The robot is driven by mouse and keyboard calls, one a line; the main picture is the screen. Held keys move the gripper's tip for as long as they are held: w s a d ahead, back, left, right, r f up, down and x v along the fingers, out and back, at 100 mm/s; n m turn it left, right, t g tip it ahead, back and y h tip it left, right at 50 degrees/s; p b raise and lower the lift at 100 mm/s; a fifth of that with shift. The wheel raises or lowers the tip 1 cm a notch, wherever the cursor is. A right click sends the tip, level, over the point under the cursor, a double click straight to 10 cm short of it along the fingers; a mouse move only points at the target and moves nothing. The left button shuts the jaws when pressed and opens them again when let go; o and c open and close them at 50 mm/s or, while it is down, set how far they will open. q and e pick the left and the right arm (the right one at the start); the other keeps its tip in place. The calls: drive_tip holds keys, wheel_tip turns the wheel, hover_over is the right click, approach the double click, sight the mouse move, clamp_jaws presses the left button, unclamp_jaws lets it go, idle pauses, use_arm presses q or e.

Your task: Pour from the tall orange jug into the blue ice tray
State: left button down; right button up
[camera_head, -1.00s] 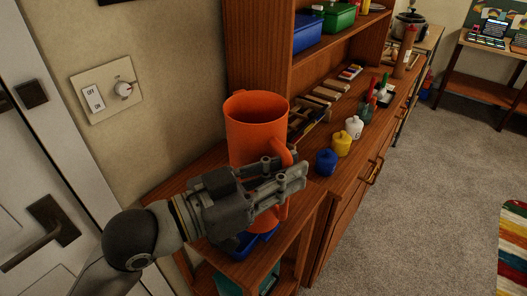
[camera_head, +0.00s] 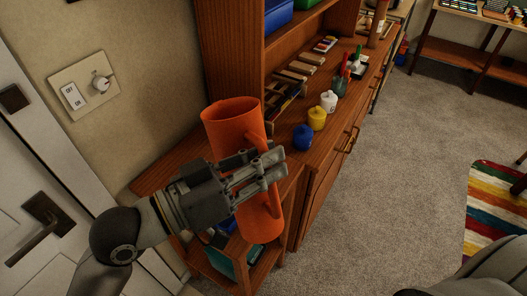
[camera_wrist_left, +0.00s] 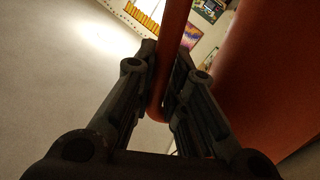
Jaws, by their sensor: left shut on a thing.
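The tall orange jug (camera_head: 230,124) is in the head view, left of centre, over the low wooden stand. Its open mouth faces up and its body leans, top to the left. My left gripper (camera_head: 272,166) is shut on the jug's handle (camera_head: 274,204). In the left wrist view the handle (camera_wrist_left: 171,45) runs between the fingers (camera_wrist_left: 161,95), with the jug's body (camera_wrist_left: 275,75) on the right. A small part of the blue ice tray (camera_head: 222,238) shows low behind the jug and gripper; most of it is hidden. I cannot see what is inside the jug.
Blue (camera_head: 303,137), yellow (camera_head: 317,118) and white (camera_head: 329,101) lidded jars stand on the wooden cabinet right of the jug. A teal crate (camera_head: 229,262) is on the stand's lower shelf. The wall with a switch plate (camera_head: 83,87) is at left. Carpet is open at right.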

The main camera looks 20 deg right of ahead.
use_arm(q)
drive_tip(key=shift+s+r+n+p, duration=0.15)
drive_tip(key=shift+r+n+p, duration=0.25)
drive_tip(key=shift+r+p, duration=0.15)
drive_tip(key=shift+n, duration=0.3)
drive_tip(key=n, duration=0.1)
drive_tip(key=n+p, duration=0.1)
drive_tip(key=w+n+p, duration=0.1)
drive_tip(key=n, duration=0.1)
drive_tip(key=shift+f, duration=0.3)
drive_tip(key=shift+w+a+f+n+p, duration=0.15)
drive_tip(key=shift+f+n+p, duration=0.15)
drive_tip(key=shift+n, duration=0.2)
drive_tip(key=shift+w+f, duration=0.15)
drive_tip(key=shift+f, duration=0.25)
drive_tip(key=shift+w+a+f+n, duration=0.1)
drive_tip(key=shift+w+f+n, duration=0.5)
drive_tip(key=shift+f+n, duration=0.25)
drive_tip(key=shift+w+a+f+n, duration=0.1)
drive_tip(key=shift+w+f+n, duration=0.55)
drive_tip(key=shift+n, duration=0.3)
drive_tip(key=shift+s, duration=0.1)
